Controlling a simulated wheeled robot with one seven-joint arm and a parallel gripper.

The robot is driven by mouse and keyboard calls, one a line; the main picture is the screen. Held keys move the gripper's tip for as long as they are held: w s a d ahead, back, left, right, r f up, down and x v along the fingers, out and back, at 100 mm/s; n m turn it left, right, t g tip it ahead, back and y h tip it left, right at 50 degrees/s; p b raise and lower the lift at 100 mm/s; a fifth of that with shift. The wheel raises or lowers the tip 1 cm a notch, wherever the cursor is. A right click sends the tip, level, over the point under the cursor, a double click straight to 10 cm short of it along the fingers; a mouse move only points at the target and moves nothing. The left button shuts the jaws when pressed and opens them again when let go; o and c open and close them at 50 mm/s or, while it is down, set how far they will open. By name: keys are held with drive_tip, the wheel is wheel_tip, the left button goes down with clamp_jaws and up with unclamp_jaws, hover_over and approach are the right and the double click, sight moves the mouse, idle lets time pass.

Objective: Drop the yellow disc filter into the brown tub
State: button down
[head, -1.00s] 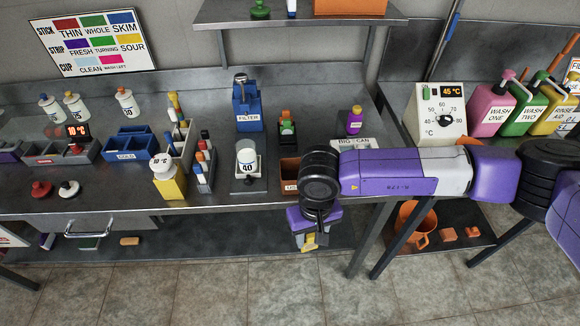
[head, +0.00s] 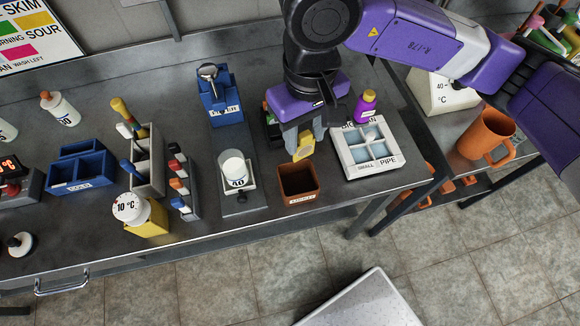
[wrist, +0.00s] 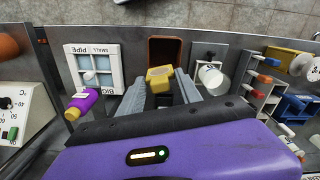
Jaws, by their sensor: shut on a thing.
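My gripper (head: 302,142) is shut on the yellow disc filter (head: 303,149) and holds it above the bench, pointing down. In the wrist view the yellow filter (wrist: 159,75) sits between the fingertips, seen nearly edge-on. The brown tub (head: 299,183) stands on the bench near the front edge, open at the top, with a label on its front. In the head view the filter is just above and behind the tub. In the wrist view the tub (wrist: 164,51) lies just beyond the filter, which overlaps its near rim. The tub's inside looks empty where it shows.
A white divided tray (head: 349,153) stands right of the tub, with a purple bottle (head: 366,104) behind it. A white cup on a stand (head: 236,175) is to the left. The blue filter box (head: 220,95) is behind it. An orange mug (head: 487,137) stands at the right.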

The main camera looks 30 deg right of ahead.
sight(307, 152)
drive_tip(key=shift+s+d+f, duration=0.15)
drive_tip(key=shift+s+d, duration=0.1)
drive_tip(key=shift+f+b, duration=1)
drive_tip(key=shift+f, duration=1.9)
drive_tip(key=c, duration=0.7)
unclamp_jaws()
drive_tip(key=shift+c, duration=0.2)
drive_tip(key=shift+r, duration=0.1)
wheel_tip(307, 152, up, 8)
drive_tip(key=shift+f+b, duration=0.15)
drive_tip(key=shift+b, duration=0.55)
